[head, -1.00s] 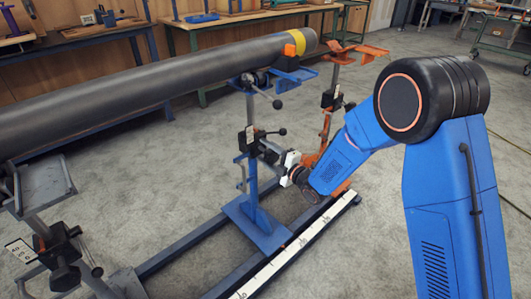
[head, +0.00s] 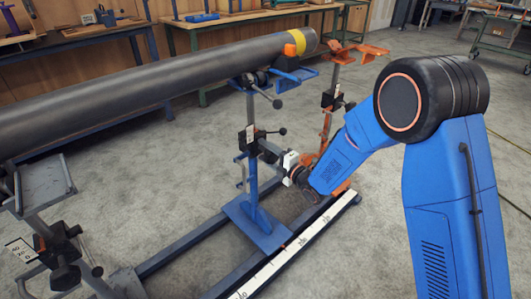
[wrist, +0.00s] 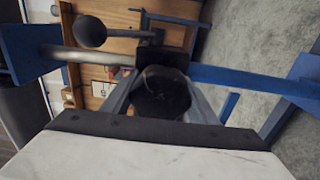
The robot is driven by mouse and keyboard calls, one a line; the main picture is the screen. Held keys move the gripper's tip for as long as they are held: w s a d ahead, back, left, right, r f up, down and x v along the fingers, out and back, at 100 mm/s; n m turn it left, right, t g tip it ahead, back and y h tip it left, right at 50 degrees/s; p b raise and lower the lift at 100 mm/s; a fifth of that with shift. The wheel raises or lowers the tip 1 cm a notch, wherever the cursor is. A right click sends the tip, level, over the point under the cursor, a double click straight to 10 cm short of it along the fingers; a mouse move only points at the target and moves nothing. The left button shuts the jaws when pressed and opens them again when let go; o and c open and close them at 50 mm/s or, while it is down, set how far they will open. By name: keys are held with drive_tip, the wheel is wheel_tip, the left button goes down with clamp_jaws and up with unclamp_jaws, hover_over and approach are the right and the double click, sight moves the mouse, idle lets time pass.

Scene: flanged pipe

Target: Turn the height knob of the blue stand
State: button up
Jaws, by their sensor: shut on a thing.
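The blue stand (head: 252,190) stands on the floor rail in the head view, its upper post and cradle under the pipe. Its height knob is hidden behind my gripper in the head view. In the wrist view the dark round knob (wrist: 162,93) sits between my two grey fingers, in front of the stand's post (wrist: 235,78). My gripper (head: 268,150) reaches the stand from the right and is shut on the knob. A black ball-ended lever (wrist: 92,32) sticks out beside the knob.
A long grey pipe (head: 150,87) with a yellow band lies above. An orange stand (head: 328,110) is close behind my wrist. A rail with a white scale (head: 290,247) runs along the floor. Another stand (head: 45,190) is at left. Open floor lies between them.

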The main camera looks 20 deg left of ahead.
drive_tip(key=o, duration=1)
drive_tip(key=shift+o, duration=0.2)
drive_tip(key=shift+d, duration=0.1)
drive_tip(key=v, duration=1.7)
drive_tip(key=shift+d, duration=0.1)
